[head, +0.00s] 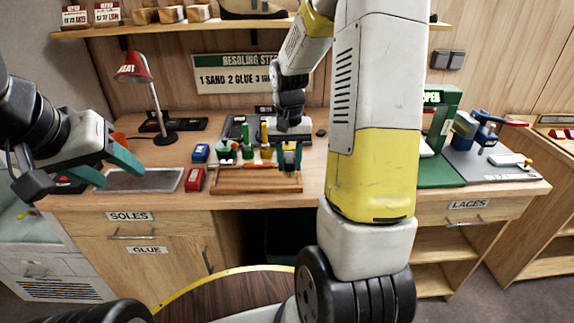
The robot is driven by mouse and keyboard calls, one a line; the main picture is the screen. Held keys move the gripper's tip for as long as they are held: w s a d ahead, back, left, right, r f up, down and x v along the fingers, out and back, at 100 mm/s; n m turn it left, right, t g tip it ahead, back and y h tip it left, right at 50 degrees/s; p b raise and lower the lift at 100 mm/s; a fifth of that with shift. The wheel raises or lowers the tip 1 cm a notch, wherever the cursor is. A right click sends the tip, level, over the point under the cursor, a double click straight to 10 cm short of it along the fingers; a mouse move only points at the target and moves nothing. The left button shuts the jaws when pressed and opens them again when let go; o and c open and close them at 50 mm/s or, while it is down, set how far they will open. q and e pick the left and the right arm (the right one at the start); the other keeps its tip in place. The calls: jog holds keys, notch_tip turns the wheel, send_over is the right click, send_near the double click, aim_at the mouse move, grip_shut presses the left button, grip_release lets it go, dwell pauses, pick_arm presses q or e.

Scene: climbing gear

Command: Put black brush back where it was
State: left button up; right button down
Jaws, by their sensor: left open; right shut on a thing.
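My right gripper (290,166) points down over the back right of a wooden tray (255,185) on the bench. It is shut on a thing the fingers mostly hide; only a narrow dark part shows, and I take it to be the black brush. I cannot tell whether it touches the tray. Left of it stand a yellow-handled brush (265,134) and a green-handled brush (246,136), upright in small pots; a green pot (224,149) is further left. My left gripper (115,172) is open and empty above a grey plate (150,181) at the bench's left.
A red lamp (134,68) is behind. A green machine (440,115) and blue vise (487,134) stand at the right. My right arm hides the bench's middle right. A round wooden stool (215,295) is in front.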

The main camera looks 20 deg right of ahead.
jog(key=s+d+f, duration=0.2)
jog(key=s+f, duration=0.1)
jog(key=s, duration=0.8)
send_over(316, 181)
jog(key=shift+f, duration=0.65)
jog(key=shift+w+f, duration=0.1)
jog(key=shift+f, duration=1.65)
jog(key=c, duration=1)
grip_release()
jog(key=shift+f, duration=0.15)
jog(key=shift+o, duration=0.2)
